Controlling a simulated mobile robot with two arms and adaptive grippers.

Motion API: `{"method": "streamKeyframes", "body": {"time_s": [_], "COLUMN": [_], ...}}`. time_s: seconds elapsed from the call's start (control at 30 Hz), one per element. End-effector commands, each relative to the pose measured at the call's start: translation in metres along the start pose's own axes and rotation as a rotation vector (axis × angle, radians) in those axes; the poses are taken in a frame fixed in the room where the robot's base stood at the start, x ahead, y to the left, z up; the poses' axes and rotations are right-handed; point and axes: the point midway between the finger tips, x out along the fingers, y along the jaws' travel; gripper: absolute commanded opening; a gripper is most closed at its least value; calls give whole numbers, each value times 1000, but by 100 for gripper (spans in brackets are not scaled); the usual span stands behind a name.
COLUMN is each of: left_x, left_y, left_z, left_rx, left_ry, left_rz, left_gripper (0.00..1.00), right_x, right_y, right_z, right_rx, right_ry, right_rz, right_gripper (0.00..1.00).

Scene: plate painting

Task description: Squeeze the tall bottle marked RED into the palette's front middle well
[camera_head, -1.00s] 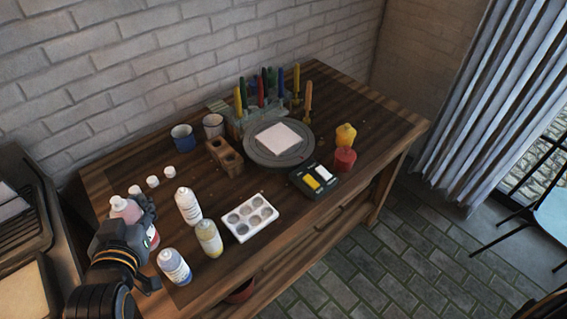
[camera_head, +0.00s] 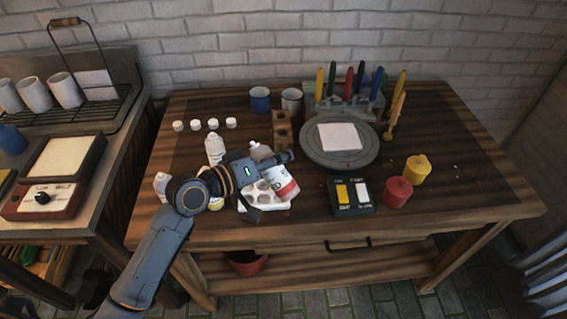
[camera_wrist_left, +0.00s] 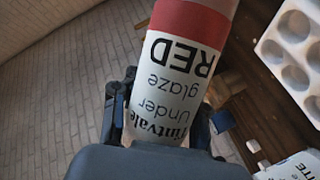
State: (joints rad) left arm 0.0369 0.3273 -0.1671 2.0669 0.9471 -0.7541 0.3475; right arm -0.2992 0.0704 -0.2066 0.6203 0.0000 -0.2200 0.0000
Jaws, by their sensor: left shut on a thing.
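The RED bottle (camera_head: 284,185) is white with a red band and stands out above the white palette (camera_head: 271,207). My left gripper (camera_head: 268,169) is shut around its middle. The bottle leans, with its white top end toward the upper left and the red-banded end toward the lower right. In the left wrist view the bottle (camera_wrist_left: 178,65) fills the middle, its RED lettering upside down, and the palette (camera_wrist_left: 283,37) shows at the right. My gripper and the bottle cover much of the palette in the head view, so its front middle well is unclear. My right gripper is not in view.
A white bottle (camera_head: 214,149) stands left of my gripper, with a yellow-labelled bottle (camera_head: 214,203) and another bottle (camera_head: 161,184) nearby.

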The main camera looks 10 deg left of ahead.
Motion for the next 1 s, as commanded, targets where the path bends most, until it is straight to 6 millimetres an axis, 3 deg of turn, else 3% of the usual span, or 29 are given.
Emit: {"method": "streamKeyframes", "body": {"time_s": [0.27,0.5,0.67,1.0], "left_x": [7,17,15,6], "left_y": [-1,4,-1,-27], "left_z": [12,45,38,8], "left_rx": [-210,-649,-1052,-1813], "left_ry": [-7,-8,-8,-14], "left_rz": [78,211,336,565], "left_gripper": [21,21,21,21], "right_x": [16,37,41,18], "right_y": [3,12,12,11], "right_z": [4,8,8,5], "right_rx": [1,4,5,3], "right_ry": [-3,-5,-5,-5], "right_rz": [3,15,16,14], "right_gripper": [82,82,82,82]}}
